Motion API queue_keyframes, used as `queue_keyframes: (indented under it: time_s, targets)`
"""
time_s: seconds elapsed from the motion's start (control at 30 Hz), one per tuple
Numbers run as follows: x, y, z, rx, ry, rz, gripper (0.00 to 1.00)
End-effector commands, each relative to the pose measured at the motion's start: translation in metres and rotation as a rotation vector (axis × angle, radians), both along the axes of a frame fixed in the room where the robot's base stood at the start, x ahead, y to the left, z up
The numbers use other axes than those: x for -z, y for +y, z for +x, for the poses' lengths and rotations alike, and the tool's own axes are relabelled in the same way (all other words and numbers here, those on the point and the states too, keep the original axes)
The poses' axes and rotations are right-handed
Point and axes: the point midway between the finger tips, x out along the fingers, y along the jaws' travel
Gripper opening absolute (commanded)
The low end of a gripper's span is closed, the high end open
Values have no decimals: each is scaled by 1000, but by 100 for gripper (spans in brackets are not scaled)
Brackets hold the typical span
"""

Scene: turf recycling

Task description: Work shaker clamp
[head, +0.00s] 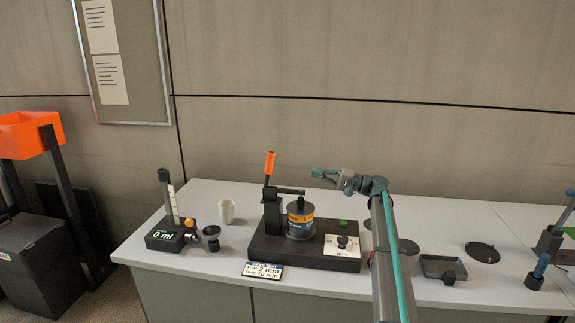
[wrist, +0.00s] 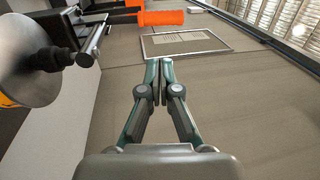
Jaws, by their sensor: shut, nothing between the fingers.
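The shaker (head: 262,245) has a black base on the bench. Its clamp lever with an orange handle (head: 269,164) stands nearly upright at the left; the handle also shows at the top of the wrist view (wrist: 160,18). A dark clamp arm (head: 290,191) reaches right over the sieve stack (head: 300,222); I cannot tell whether it presses on it. A silver disc lid (wrist: 25,65) shows at the left of the wrist view. My gripper (head: 315,173) is shut and empty, above and right of the stack, apart from the handle.
A dial panel (head: 342,246) and a green button (head: 343,224) are on the base. Left stand a white cup (head: 226,211) and a dosing unit reading 0 ml (head: 166,236). A sign (head: 263,270) is in front. A dark tray (head: 443,268) and disc (head: 482,252) lie right.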

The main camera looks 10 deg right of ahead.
Motion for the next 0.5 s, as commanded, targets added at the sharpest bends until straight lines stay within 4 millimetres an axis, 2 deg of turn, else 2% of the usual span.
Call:
queue_keyframes:
  time_s: [0.17, 0.5]
  targets:
    - [-4, 14, 3, -9, 3, 2, 0]
    - [-16, 72, 25, -10, 4, 2, 0]
